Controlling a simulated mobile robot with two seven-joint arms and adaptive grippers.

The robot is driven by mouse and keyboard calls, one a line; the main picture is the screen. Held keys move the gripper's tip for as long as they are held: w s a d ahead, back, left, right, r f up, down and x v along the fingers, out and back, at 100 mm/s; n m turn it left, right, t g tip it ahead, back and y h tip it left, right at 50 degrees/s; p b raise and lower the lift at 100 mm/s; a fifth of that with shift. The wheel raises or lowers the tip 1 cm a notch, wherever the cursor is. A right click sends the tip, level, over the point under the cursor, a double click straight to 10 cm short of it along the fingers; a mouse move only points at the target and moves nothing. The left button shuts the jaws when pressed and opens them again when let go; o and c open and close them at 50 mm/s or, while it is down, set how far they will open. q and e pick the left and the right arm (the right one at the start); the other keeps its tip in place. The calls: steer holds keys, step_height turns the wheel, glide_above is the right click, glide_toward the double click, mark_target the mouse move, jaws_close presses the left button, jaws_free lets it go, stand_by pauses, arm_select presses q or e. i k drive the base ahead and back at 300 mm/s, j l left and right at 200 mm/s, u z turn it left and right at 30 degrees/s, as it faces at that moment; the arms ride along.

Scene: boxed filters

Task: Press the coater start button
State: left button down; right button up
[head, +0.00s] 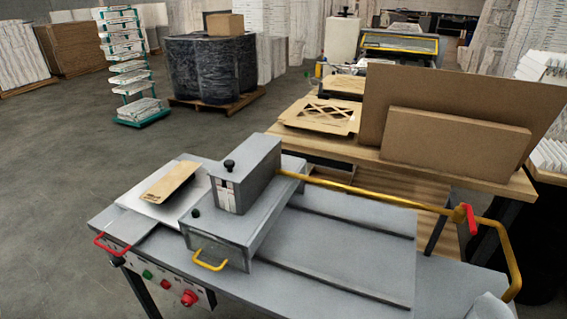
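The coater (250,215) is a grey flat-bed machine with a raised box-shaped head, filling the lower middle of the head view. Its control panel (170,285) is on the front edge at lower left. A green button (147,274) sits toward the panel's left end, likely the start button; I cannot read its label. The green button is unobstructed. Neither of my grippers is visible. A rounded grey shape at the bottom right edge is too cut off to identify.
A tan board (170,181) lies on the coater's left plate. A red handle (112,243), a yellow handle (210,262) and a yellow rail (370,193) stick out from the machine. A wooden table (345,148) with cardboard panels (455,145) stands behind. Open floor (60,170) lies left.

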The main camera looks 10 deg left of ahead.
mark_target(147, 275)
steer(key=u, duration=1.5)
